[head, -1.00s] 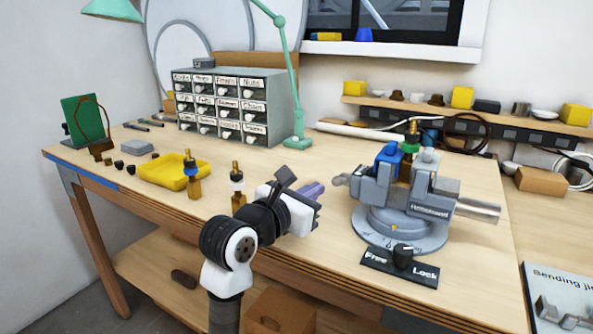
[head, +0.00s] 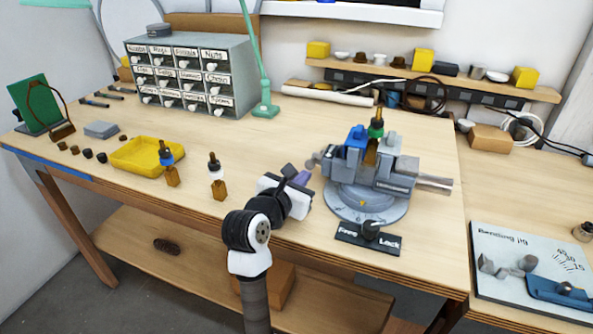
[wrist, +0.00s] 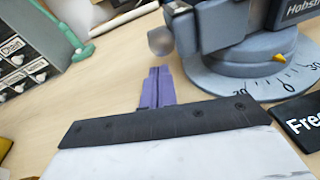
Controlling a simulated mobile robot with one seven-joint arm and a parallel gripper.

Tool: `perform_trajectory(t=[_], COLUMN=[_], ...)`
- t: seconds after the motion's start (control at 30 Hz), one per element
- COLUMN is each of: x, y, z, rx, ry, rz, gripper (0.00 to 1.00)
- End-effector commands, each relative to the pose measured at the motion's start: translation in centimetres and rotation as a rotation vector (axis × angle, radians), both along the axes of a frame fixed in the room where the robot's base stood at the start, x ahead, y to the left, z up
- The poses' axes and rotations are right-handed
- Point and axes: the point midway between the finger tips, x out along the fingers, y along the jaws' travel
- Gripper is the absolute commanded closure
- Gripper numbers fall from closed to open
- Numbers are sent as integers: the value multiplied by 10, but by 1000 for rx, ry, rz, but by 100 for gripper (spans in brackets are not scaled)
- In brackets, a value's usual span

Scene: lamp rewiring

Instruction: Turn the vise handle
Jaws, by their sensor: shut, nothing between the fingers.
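The grey vise (head: 384,180) stands on a round, graduated swivel base near the front edge of the bench. A rounded grey handle end (head: 314,161) sticks out on its left side; it also shows as a ball in the wrist view (wrist: 160,41). My gripper (head: 301,178) is just left of the vise, its purple fingers shut and empty. In the wrist view the fingers (wrist: 157,72) point toward the vise's left side, just below the ball in the picture. I cannot tell whether they touch it. An amber piece with a green collar (head: 376,127) sits upright between the vise jaws.
Two small amber bottles (head: 217,178) and a yellow tray (head: 140,153) stand to the left. The bending jig board (head: 530,262) is at right. Bench between bottles and drawers is clear.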

Motion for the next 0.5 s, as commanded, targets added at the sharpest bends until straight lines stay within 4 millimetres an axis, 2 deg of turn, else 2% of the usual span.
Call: perform_trajectory(t=[0.1, 0.3, 0.5], x=[21, 51, 67], y=[-11, -24, -31], z=[-1, -7, -11], rx=[0, 0, 0], ry=[2, 1, 0], rz=[-4, -2, -1], gripper=[100, 100, 100])
